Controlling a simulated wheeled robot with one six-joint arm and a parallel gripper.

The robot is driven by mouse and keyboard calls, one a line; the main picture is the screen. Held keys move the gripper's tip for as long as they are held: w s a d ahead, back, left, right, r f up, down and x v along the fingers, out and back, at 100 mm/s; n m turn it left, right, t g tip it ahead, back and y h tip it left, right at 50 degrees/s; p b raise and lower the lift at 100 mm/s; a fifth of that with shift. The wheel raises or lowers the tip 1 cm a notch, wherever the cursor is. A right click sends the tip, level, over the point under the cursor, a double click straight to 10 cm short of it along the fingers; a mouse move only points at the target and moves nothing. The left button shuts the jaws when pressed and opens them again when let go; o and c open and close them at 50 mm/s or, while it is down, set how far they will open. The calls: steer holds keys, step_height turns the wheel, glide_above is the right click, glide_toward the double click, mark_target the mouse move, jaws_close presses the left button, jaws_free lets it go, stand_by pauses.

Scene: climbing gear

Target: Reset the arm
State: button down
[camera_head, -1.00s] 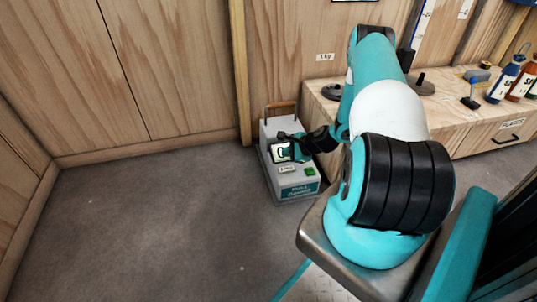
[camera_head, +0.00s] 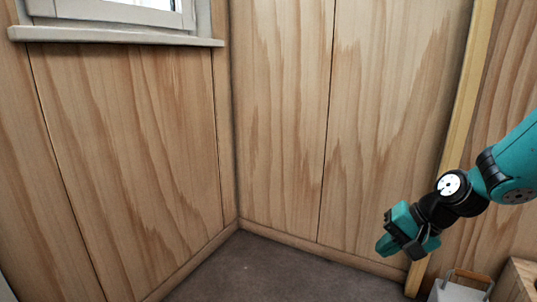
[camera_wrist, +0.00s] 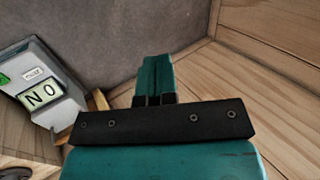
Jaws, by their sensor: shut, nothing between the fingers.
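My gripper (camera_head: 388,246) is at the right of the head view, raised in front of the wood-panelled wall and pointing down and left. Its teal fingers are shut with nothing between them. In the wrist view the closed fingers (camera_wrist: 155,80) point out over grey floor. My arm comes in from the right edge of the head view, bent at the black wrist joints.
A grey box with a handle (camera_head: 462,287) stands at the lower right, below my gripper. In the wrist view its display (camera_wrist: 41,96) reads "NO". A wooden cabinet (camera_head: 522,277) is beside it. A window sill (camera_head: 115,41) is at upper left. Floor in the corner is clear.

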steer(key=s+a+r+n+g+h+p, duration=0.1)
steer(key=s+a+r+n, duration=0.35)
steer(key=s, duration=0.35)
steer(key=s+a+r+n+g+p, duration=0.1)
steer(key=s+a+r+n+p, duration=0.2)
steer(key=s+r, duration=0.35)
steer(key=s+a+r+n+g+h, duration=0.1)
steer(key=s+a+r+n, duration=0.4)
steer(key=s, duration=0.3)
step_height(320, 180, up, 37)
steer(key=p, duration=3.7)
steer(key=shift+d+r+p, duration=0.15)
steer(key=shift+d+p, duration=0.2)
